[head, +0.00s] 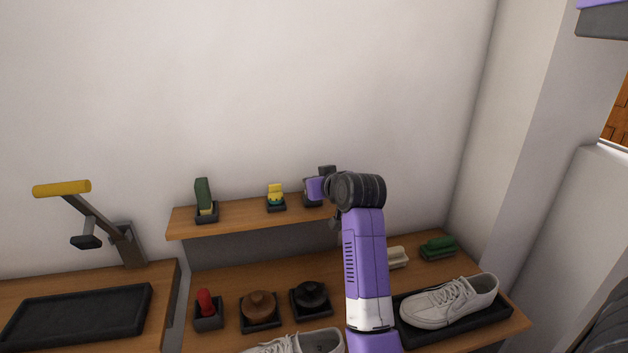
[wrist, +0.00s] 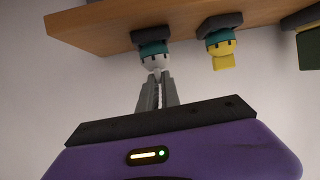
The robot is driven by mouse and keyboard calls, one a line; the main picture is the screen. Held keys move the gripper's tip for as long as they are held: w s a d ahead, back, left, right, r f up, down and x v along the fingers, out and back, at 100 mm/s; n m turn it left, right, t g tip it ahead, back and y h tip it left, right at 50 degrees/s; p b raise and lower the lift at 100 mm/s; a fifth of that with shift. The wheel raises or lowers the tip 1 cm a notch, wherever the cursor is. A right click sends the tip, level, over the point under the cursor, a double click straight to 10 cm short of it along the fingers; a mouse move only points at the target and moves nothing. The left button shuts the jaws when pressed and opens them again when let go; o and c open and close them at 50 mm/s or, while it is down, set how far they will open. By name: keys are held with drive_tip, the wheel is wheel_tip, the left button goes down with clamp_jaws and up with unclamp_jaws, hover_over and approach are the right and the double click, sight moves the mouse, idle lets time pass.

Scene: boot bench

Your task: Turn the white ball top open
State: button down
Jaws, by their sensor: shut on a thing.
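The white ball top (wrist: 154,62) has a small dark-eyed face and sits against a teal piece (wrist: 153,48) in a dark holder on the shelf. The wrist view shows the shelf upside down. My gripper (wrist: 157,76) has its grey fingers closed on the white ball top, one on each side. In the head view my gripper (head: 316,188) is at the right part of the upper shelf, and my arm and wrist hide the white ball top there.
A yellow top with a teal piece (wrist: 222,56) stands close beside it; the yellow top (head: 275,189) also shows in the head view. A green brush (head: 204,193) stands at the shelf's left. Below are a lower bench with a white shoe (head: 450,301), and brown (head: 259,305) and black round things (head: 312,294).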

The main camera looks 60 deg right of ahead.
drive_tip(key=c, duration=1.5)
unclamp_jaws()
drive_tip(key=shift+c, duration=0.2)
drive_tip(key=shift+s, duration=0.1)
drive_tip(key=b+v, duration=0.1)
drive_tip(key=v, duration=0.6)
drive_tip(key=shift+s+a+r, duration=0.2)
drive_tip(key=shift+s, duration=0.05)
